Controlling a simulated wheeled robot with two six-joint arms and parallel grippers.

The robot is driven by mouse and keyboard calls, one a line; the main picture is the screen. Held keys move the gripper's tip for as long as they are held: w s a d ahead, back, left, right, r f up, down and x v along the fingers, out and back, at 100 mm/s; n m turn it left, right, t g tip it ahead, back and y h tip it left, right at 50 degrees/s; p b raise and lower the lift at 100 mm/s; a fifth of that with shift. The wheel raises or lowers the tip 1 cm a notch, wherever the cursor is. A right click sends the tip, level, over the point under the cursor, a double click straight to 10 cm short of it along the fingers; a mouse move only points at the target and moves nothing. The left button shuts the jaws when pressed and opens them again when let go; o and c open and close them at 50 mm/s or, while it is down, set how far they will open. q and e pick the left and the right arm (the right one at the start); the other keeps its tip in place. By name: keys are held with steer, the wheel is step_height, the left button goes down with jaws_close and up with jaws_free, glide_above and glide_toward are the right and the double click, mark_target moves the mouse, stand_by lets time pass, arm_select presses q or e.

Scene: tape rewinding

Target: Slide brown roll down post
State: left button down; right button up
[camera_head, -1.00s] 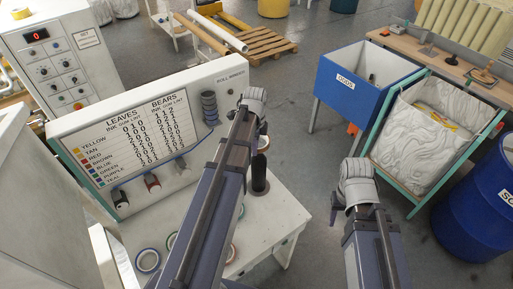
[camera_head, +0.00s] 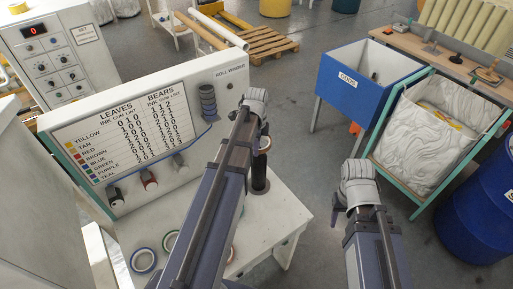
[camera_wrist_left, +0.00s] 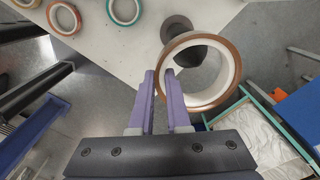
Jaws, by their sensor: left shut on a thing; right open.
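The brown roll (camera_wrist_left: 229,82) fills the middle of the left wrist view, a brown ring with a white core. My left gripper (camera_wrist_left: 160,74) is shut on the near-left part of its wall. The dark post (camera_wrist_left: 197,50) shows partly within the ring's opening, its round base (camera_wrist_left: 176,25) beyond the rim. In the head view the roll (camera_head: 265,143) is at the upper end of the post (camera_head: 260,178), partly hidden by my left arm. Whether the post passes through it is unclear. My right gripper (camera_head: 357,196) is open, away to the right, its fingers mostly hidden.
The post stands on a white table (camera_head: 275,215) with other coloured rolls, including a blue one (camera_head: 143,260). A board with a chart (camera_head: 130,137) rises behind. A blue bin (camera_head: 357,82), a lined bin (camera_head: 425,135) and a blue drum (camera_head: 480,220) stand to the right.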

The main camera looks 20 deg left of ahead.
arm_select(q)
steer(key=shift+f+b, duration=1.35)
steer(key=shift+f, duration=0.45)
steer(key=c, duration=0.8)
jaws_free()
steer(key=shift+r, duration=0.1)
step_height(320, 180, up, 8)
steer(key=p, duration=0.7)
steer(key=shift+p, duration=0.4)
